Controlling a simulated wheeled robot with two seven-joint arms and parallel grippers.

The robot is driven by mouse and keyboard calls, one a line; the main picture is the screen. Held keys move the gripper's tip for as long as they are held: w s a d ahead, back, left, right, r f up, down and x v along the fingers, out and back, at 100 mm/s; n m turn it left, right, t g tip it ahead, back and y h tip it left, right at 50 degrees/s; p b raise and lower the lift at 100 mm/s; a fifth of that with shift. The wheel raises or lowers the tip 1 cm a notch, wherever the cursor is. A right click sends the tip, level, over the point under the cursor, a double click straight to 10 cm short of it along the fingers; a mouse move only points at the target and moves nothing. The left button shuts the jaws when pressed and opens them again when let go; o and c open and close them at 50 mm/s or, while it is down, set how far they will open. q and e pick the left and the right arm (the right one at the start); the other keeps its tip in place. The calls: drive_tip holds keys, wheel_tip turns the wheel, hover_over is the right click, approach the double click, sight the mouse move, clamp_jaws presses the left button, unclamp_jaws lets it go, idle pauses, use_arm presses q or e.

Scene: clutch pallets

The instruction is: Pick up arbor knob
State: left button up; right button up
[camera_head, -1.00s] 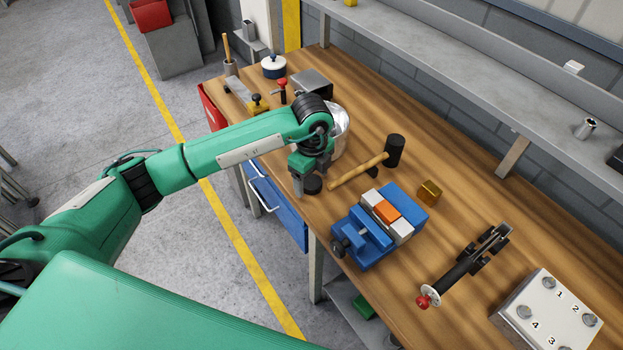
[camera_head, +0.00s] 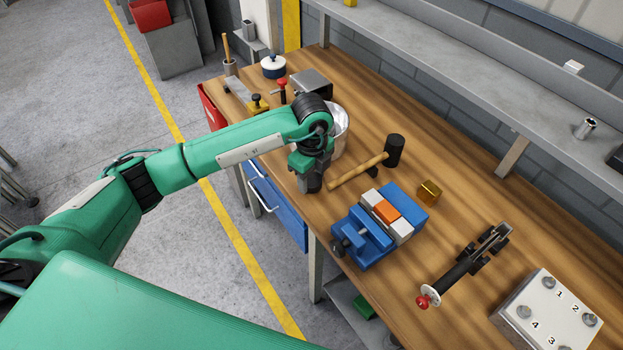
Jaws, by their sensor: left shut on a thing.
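A black round knob (camera_head: 315,186), which I take to be the arbor knob, is at the left front part of the wooden workbench, left of the mallet's handle end. My left gripper (camera_head: 309,186) points down and is shut on it. The fingers cover part of the knob, and I cannot tell whether it is clear of the bench top. My right gripper is not in view.
A mallet (camera_head: 394,151) lies just right of the gripper, and a silver container (camera_head: 340,128) stands behind it. A blue vise (camera_head: 376,257) is in front to the right. A black clamp with a red knob (camera_head: 423,302) and a numbered plate (camera_head: 546,313) are farther right.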

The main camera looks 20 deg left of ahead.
sight(312, 179)
use_arm(q)
wheel_tip(312, 179, up, 19)
drive_tip(key=b, duration=0.2)
drive_tip(key=shift+b, duration=0.35)
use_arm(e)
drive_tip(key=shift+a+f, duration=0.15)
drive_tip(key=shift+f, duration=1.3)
use_arm(q)
drive_tip(key=shift+r, duration=0.15)
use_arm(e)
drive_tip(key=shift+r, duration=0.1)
